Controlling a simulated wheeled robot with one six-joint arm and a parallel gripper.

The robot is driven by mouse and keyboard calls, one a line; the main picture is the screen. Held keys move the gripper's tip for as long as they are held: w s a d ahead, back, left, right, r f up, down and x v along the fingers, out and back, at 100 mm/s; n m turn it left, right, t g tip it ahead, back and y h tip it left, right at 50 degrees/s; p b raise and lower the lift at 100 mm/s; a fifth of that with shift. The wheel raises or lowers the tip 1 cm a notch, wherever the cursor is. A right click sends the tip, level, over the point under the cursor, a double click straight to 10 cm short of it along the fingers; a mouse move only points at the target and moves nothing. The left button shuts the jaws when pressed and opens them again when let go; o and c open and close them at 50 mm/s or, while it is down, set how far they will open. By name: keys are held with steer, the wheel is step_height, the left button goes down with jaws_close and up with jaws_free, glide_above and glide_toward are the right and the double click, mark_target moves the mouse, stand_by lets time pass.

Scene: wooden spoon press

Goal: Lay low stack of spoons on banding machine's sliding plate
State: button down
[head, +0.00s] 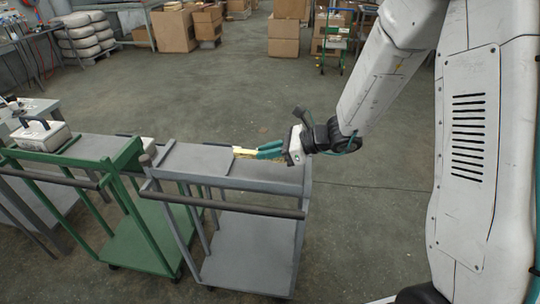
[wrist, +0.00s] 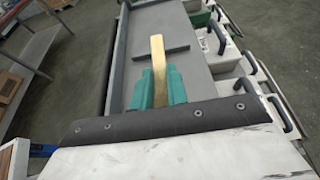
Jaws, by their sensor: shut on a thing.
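My gripper (head: 258,152) has teal fingers and is shut on a low stack of pale yellow wooden spoons (head: 244,152). The gripper is over the right part of the grey cart's top. In the wrist view the spoon stack (wrist: 157,62) points away from me between the teal fingers (wrist: 158,90). I cannot tell whether the stack touches the cart top. A white machine (head: 40,136) with a black handle stands at the left in the head view. I cannot make out which part is its sliding plate.
The grey cart (head: 190,162) has a raised strip across its top and a dark push bar in front. A green cart (head: 110,148) stands close to its left. White units with black handles (wrist: 232,62) line the right in the wrist view. Cardboard boxes (head: 174,30) are far back.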

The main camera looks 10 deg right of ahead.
mark_target(267, 160)
steer(key=shift+a+f, duration=0.15)
steer(key=shift+f, duration=1.25)
steer(key=shift+f, duration=0.1)
steer(key=c, duration=1.4)
jaws_free()
